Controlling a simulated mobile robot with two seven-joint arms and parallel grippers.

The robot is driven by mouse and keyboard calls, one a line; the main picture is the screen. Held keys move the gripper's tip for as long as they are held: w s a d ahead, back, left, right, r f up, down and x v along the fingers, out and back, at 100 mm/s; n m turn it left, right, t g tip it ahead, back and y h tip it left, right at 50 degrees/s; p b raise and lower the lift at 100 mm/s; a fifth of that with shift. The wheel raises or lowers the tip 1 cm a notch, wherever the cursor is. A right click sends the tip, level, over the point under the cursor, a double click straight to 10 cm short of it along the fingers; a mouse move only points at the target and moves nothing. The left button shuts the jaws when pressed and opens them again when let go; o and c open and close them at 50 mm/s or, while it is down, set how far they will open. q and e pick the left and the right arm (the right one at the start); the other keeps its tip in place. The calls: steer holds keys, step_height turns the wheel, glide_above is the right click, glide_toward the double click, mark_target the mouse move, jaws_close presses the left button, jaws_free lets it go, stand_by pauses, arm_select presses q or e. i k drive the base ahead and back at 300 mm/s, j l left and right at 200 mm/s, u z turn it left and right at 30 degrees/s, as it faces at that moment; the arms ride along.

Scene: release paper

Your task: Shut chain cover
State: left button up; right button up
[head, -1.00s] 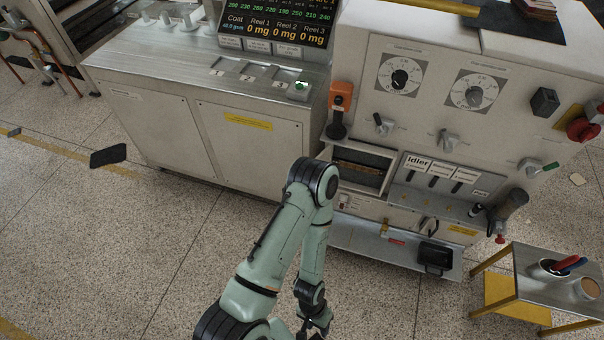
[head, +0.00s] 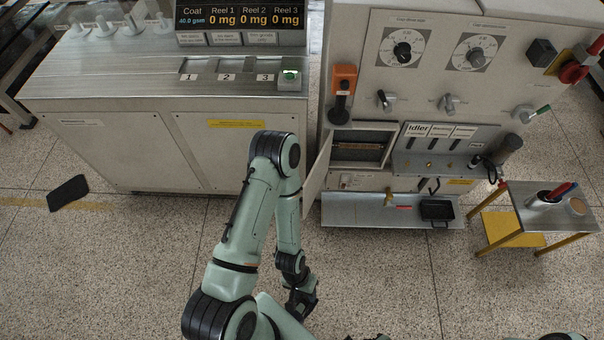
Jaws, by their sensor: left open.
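The chain cover (head: 318,174) looks like a pale hinged door on the front of the grey machine. It stands swung open at the left side of a recessed compartment (head: 360,150), whose inside shows. My left arm comes up from the bottom, bends at the elbow and drops down again. My left gripper (head: 301,303) hangs low over the floor, open and empty, in front of the machine and well apart from the cover. Its fingertips are small and dark here. My right gripper does not show.
A metal ledge (head: 350,212) with a black tray (head: 438,209) juts out below the compartment. A small side table (head: 530,215) stands at right. A long cabinet (head: 130,150) is at left. Floor in front is clear.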

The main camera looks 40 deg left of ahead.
mark_target(315, 180)
steer(key=j, duration=0.7)
steer(key=k+j+z, duration=0.15)
steer(key=j, duration=1.2)
steer(key=k+z, duration=0.05)
